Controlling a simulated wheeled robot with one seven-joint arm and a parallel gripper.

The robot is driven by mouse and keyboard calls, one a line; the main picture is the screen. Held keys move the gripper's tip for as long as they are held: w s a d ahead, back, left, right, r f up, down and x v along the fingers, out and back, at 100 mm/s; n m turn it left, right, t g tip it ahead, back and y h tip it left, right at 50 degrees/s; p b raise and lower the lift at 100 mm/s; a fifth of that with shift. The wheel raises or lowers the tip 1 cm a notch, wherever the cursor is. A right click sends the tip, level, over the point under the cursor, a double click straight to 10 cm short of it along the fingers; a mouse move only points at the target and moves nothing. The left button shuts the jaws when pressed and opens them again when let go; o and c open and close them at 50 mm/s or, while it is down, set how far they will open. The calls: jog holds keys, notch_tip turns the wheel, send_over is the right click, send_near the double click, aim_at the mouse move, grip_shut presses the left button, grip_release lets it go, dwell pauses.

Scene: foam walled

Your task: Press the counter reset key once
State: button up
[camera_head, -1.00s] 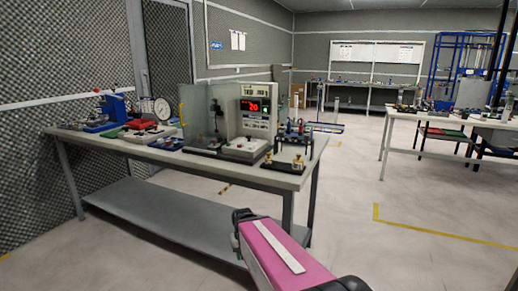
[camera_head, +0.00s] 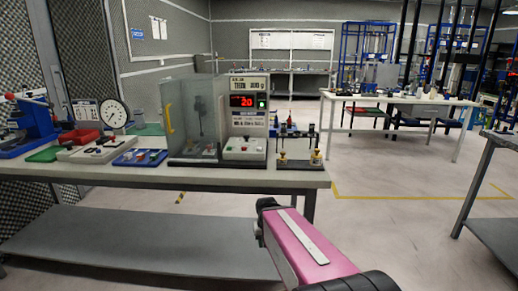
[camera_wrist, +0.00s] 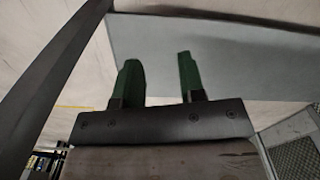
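A tester with a red lit display (camera_head: 242,100) reading about 20 stands on the workbench (camera_head: 130,175), with a small green lit switch (camera_head: 262,102) beside the display. A white box with small buttons (camera_head: 244,148) sits in front of it, one of them red. Which key is the counter reset key is too small to tell. My gripper (camera_wrist: 159,78) shows in the wrist view with two dark green fingers apart and nothing between them. It is away from the tester, with a grey panel behind the fingers. The head view shows my pink arm link, not the fingers.
A clear guarded enclosure (camera_head: 192,122) with a yellow handle stands left of the display. A dial gauge (camera_head: 113,114), a blue tray (camera_head: 140,158) and a blue vice (camera_head: 30,125) are further left. A small stand with brass knobs (camera_head: 298,145) is at the right. Open floor lies right of the bench.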

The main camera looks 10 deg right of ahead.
grip_shut()
dwell(1.6)
